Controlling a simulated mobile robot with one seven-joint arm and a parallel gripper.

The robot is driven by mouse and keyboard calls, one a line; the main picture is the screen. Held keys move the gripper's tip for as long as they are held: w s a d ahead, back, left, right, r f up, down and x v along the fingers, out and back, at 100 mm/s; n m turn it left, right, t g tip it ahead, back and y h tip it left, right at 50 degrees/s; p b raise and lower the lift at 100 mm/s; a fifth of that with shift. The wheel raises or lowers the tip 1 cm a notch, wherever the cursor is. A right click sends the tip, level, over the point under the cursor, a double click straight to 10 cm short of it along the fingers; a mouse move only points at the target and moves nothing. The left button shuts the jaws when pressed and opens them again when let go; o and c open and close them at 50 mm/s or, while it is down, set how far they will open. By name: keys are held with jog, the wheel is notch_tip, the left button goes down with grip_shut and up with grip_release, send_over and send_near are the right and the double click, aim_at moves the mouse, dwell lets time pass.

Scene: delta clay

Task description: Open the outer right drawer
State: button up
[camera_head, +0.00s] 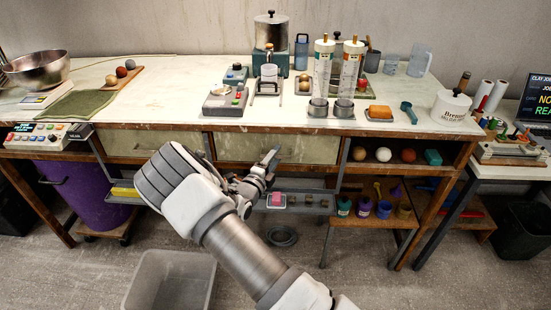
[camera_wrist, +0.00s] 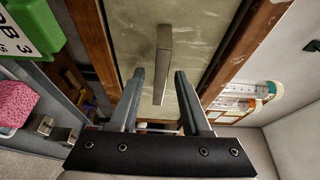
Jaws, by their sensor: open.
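The right drawer (camera_head: 310,150) has a pale, mottled front in a wooden frame under the bench top. It looks closed. Its front (camera_wrist: 205,30) also fills the middle of the wrist view, with a grey bar handle (camera_wrist: 164,55) on it. My gripper (camera_head: 270,160) is in front of this drawer in the head view and hides part of it, with the handle not clear there. In the wrist view my gripper (camera_wrist: 156,76) is open and empty, one finger on each side of the handle's near end. I cannot tell how deep the handle sits between them.
A second pale drawer (camera_head: 140,142) is to the left. A grey shelf (camera_head: 310,205) with a pink block (camera_head: 276,199) lies below my gripper. The bench top (camera_head: 195,98) carries jars, cylinders and devices.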

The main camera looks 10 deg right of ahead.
jog(key=shift+w+d, duration=0.15)
jog(key=shift+w, duration=0.05)
grip_shut()
dwell(1.4)
